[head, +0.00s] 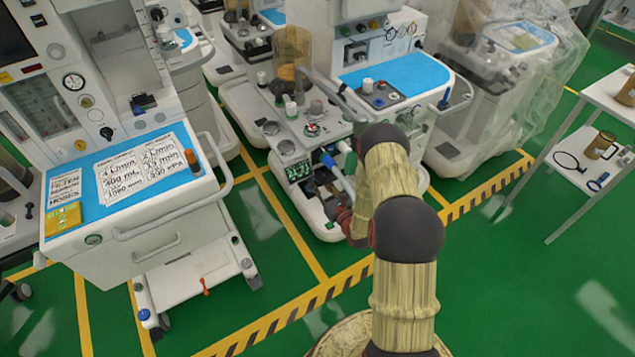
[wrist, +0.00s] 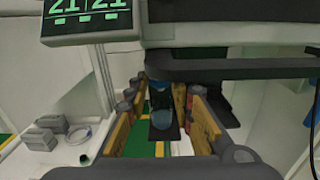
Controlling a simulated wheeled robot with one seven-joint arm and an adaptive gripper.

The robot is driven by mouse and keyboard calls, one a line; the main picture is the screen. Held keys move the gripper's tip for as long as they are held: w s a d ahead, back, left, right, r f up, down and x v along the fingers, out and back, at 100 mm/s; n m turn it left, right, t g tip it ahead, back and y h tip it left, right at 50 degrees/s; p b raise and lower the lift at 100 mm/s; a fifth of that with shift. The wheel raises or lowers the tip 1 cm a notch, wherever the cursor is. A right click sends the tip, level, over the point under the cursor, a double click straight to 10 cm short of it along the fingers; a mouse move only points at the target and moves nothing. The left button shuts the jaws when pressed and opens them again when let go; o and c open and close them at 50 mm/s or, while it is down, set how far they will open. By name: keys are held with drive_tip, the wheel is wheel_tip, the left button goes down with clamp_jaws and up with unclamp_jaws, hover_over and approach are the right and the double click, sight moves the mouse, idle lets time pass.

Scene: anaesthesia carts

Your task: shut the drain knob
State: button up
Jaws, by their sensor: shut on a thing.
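A small dark-blue knob (wrist: 161,100), which I take to be the drain knob, shows in the wrist view under a dark bar. My gripper (wrist: 165,108) has a tan finger pad on each side of it and is shut on it. The contact itself is partly hidden, and the knob's turn angle cannot be told. In the head view my gripper (head: 330,190) reaches the lower front of the middle anaesthesia cart (head: 322,130), just right of its green digital display (head: 298,171). The knob is hidden there behind my gripper and arm.
The display (wrist: 88,17) and dark bar (wrist: 230,70) hang close above my gripper in the wrist view. A cart with printed sheets (head: 140,170) stands left. A white side table (head: 575,150) with a jug stands right. Green floor with striped yellow lines is clear in front.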

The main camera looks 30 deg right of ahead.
clamp_jaws()
drive_tip(key=shift+m, duration=0.3)
drive_tip(key=shift+m+p, duration=0.9)
drive_tip(key=shift+m, duration=1.6)
drive_tip(key=o, duration=0.8)
unclamp_jaws()
drive_tip(key=shift+o, duration=0.2)
drive_tip(key=shift+s, duration=0.15)
drive_tip(key=s, duration=1.1)
drive_tip(key=shift+s+d, duration=0.15)
drive_tip(key=shift+s, duration=0.2)
